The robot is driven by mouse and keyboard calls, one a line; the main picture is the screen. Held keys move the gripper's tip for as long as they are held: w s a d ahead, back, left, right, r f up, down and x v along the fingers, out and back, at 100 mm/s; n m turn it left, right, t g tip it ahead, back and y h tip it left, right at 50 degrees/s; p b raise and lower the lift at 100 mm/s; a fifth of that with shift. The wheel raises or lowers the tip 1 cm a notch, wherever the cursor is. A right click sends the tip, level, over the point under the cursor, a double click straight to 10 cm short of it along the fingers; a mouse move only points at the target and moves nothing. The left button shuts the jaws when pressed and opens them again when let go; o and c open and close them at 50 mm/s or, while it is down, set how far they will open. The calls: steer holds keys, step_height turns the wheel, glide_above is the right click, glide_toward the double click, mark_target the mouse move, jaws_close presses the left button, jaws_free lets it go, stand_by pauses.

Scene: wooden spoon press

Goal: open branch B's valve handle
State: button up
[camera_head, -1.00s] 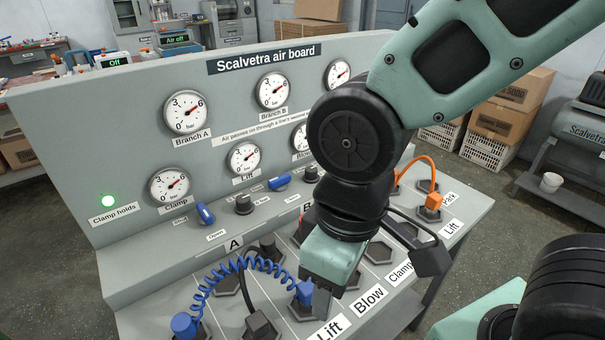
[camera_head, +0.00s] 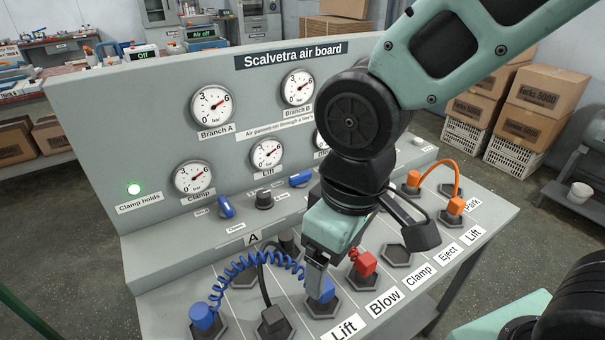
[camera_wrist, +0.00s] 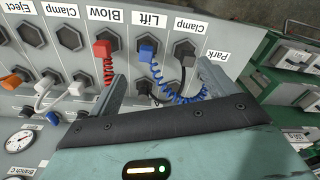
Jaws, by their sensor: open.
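The Scalvetra air board (camera_head: 120,110) fills the head view. The left one (camera_head: 226,207) is near the Clamp gauge and stands more upright. The right one (camera_head: 300,179), below the Branch B gauge (camera_head: 298,87), lies more sideways. Which handle is branch B's is not readable. My gripper (camera_head: 318,285) is over the front panel by the blue plug (camera_head: 321,291), well forward of both handles. In the wrist view my gripper (camera_wrist: 160,70) is open, its fingers apart around the blue plug's area; contact cannot be told.
A coiled blue hose (camera_head: 255,262), black plug (camera_head: 272,320), red plug (camera_head: 363,263) and orange hose (camera_head: 452,175) crowd the front panel. A black knob (camera_head: 264,199) stands between the blue handles. My arm hides the ledge's right part. The Clamp holds lamp (camera_head: 134,189) glows green.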

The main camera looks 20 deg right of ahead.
steer(key=w+d+r+m+t, duration=0.1)
steer(key=w+d+m+t, duration=0.1)
steer(key=w, duration=1.4)
steer(key=m+t+p, duration=0.1)
steer(key=m+t, duration=0.1)
glide_toward(301, 175)
steer(key=shift+y, duration=0.4)
steer(key=x, duration=0.3)
steer(key=b+x, duration=0.1)
steer(key=x, duration=0.2)
steer(key=d+x, duration=0.1)
steer(key=x, duration=0.1)
steer(key=shift+w+a+f, duration=0.1)
steer(key=shift+a+f, duration=0.05)
steer(key=shift+f, duration=0.3)
steer(key=c, duration=1)
